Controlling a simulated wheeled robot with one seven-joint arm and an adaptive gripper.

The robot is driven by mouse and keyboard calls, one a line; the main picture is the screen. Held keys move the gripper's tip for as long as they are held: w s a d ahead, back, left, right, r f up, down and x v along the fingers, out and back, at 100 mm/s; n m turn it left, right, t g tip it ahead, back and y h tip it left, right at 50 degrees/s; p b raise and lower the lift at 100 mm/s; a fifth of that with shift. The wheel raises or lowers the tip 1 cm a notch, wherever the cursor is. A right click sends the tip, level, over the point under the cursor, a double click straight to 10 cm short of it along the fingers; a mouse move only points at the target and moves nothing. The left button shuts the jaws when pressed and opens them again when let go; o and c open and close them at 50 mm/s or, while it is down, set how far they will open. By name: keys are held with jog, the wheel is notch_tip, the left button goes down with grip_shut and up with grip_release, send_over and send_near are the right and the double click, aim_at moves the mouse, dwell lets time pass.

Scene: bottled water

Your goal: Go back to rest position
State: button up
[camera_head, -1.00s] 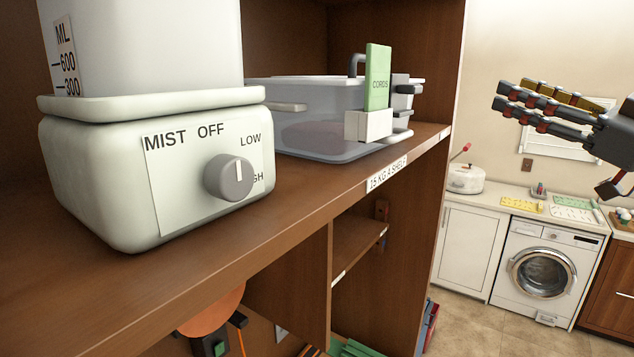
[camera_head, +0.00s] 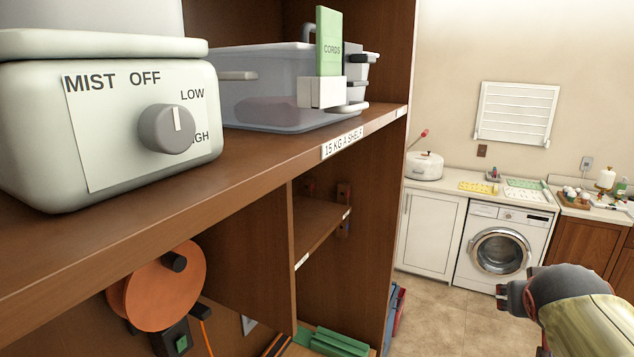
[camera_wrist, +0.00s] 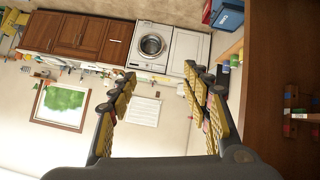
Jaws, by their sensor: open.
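My gripper shows in the wrist view (camera_wrist: 160,110), with its two yellow-padded fingers spread apart and nothing between them. In the head view my arm's end is at the lower right, in front of the washing machine and the floor; the fingers are mostly hidden there. A white humidifier (camera_head: 105,120) with a grey knob stands on the brown shelf (camera_head: 250,165) at the left, apart from my gripper.
A clear bin (camera_head: 265,90) with a green "CORDS" card (camera_head: 328,45) stands farther along the shelf. An orange cord reel (camera_head: 160,295) sits below. The counter, a white pot (camera_head: 424,166) and a washing machine (camera_head: 498,245) stand across open floor (camera_head: 430,290).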

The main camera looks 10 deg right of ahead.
jog(key=s+a+f+n+y+b, duration=0.1)
jog(key=s+a+f, duration=0.3)
jog(key=a, duration=0.5)
jog(key=s+a+f+n+g+y+b, duration=0.1)
jog(key=s+a+f+n+y+b, duration=0.1)
jog(key=a+f, duration=0.7)
jog(key=s+a+f+n+g+y+b, duration=0.1)
jog(key=s+a+f+n+y+b, duration=0.1)
jog(key=a, duration=0.7)
jog(key=s+f+y+b, duration=0.1)
jog(key=s+f+y, duration=0.1)
jog(key=s+f, duration=0.1)
jog(key=shift+s+f, duration=0.4)
jog(key=shift+f, duration=0.25)
